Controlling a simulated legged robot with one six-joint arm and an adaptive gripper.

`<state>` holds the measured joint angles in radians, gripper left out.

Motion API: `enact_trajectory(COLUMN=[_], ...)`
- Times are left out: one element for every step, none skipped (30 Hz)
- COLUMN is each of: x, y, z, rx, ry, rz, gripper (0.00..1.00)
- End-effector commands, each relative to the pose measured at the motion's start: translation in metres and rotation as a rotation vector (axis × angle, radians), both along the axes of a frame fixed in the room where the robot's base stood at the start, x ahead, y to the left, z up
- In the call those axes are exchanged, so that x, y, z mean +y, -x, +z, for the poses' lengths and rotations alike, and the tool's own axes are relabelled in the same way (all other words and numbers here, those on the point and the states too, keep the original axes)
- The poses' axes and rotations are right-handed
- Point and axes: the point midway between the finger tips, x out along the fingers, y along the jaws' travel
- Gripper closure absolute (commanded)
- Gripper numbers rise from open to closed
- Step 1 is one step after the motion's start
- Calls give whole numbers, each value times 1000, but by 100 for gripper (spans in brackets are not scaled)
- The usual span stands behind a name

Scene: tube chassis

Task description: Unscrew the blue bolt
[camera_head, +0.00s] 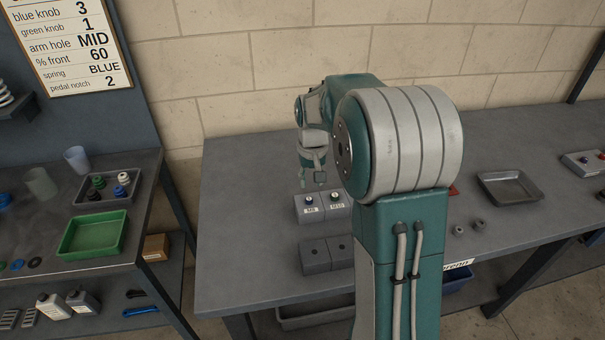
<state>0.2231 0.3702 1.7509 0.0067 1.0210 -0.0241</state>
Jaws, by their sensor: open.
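A small blue bolt (308,198) stands in the top of a grey block (309,213) labelled M8, on the workbench in the middle. A second block (338,211), its label partly legible as M10, stands against it on the right and carries a darker, greenish bolt (335,195). My gripper (312,181) points down just above and slightly behind the blue bolt in this view. It is open and empty, and appears apart from the bolt. My arm hides part of the bench to the right of the blocks.
A dark tray (510,188) and small grey nuts (478,225) lie to the right. A left bench holds a green tray (94,236) and a tray of knobs (108,189). The bench's front left is clear.

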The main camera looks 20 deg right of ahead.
Motion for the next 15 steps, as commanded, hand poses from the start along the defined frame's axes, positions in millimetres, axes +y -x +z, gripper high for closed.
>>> enact_trajectory(x=[2,3,4,6,7,7,7,8,9,9,8,8,7,7,6], y=[0,0,0,0,0,0,0,0,0,0,0,0,0,0,0], z=[-6,-9,-13,-16,-19,-23,-26,-29,-33,-36,-39,-43,-45,-48,-51], rx=[4,3,3,3,3,3,3,3,4,3,3,3,2,2,2], ry=[0,1,4,4,5,5,6,6,7,8,8,6,7,6,6], rz=[1,1,2,3,3,4,3,3,3,3,3,3,3,3,3], gripper=[56,56,56,56,56,56,56,56,56,56,56,56,56,56,56])
